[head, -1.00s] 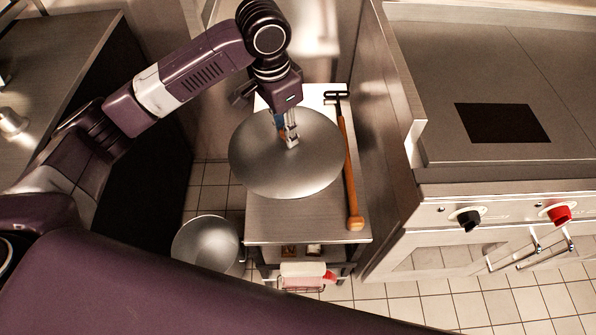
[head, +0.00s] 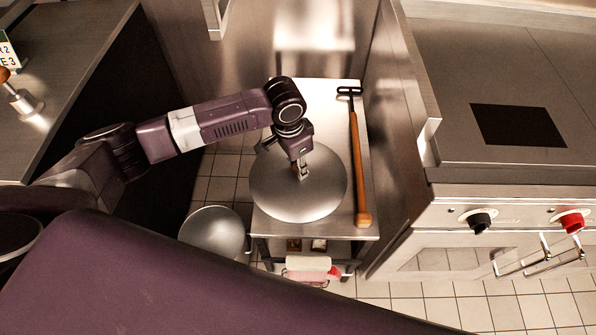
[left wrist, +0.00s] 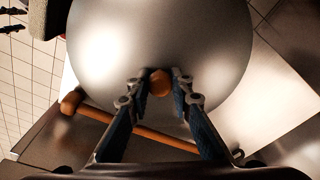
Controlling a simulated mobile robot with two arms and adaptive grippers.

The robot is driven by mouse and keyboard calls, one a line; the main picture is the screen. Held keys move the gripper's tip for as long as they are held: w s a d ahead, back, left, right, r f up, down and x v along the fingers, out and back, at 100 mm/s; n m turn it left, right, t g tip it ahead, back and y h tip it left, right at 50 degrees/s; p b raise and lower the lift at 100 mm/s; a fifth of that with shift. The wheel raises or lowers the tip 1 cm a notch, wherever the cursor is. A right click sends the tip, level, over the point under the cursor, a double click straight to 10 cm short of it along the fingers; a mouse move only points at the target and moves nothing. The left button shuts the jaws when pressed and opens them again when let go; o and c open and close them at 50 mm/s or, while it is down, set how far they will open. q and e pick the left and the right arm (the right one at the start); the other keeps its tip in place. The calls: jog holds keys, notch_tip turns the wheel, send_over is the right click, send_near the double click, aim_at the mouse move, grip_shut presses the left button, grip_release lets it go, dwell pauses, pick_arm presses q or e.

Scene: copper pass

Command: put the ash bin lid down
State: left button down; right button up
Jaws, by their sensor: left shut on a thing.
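The ash bin lid (head: 298,200) is a round grey metal disc with a small orange-brown knob (left wrist: 159,82) at its middle. My left gripper (head: 302,172) is shut on this knob, its fingers on either side of it in the left wrist view (left wrist: 160,84). The lid is level or nearly so, over the narrow steel table (head: 316,228). I cannot tell whether its underside touches the tabletop. My right gripper is not in view.
A wooden-handled tool (head: 357,160) lies along the table's right side, close to the lid. A round grey metal bin (head: 212,232) stands on the floor left of the table. A cooking range (head: 500,180) stands at the right.

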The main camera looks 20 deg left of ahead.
aim_at(293, 175)
pick_arm(q)
jog(key=shift+f, duration=1.45)
jog(key=shift+f, duration=0.1)
jog(key=c, duration=1.7)
grip_release()
jog(key=shift+c, duration=0.2)
notch_tip(293, 175, up, 12)
jog(key=s, duration=0.1)
jog(key=shift+a+p, duration=0.3)
jog(key=shift+a, duration=0.15)
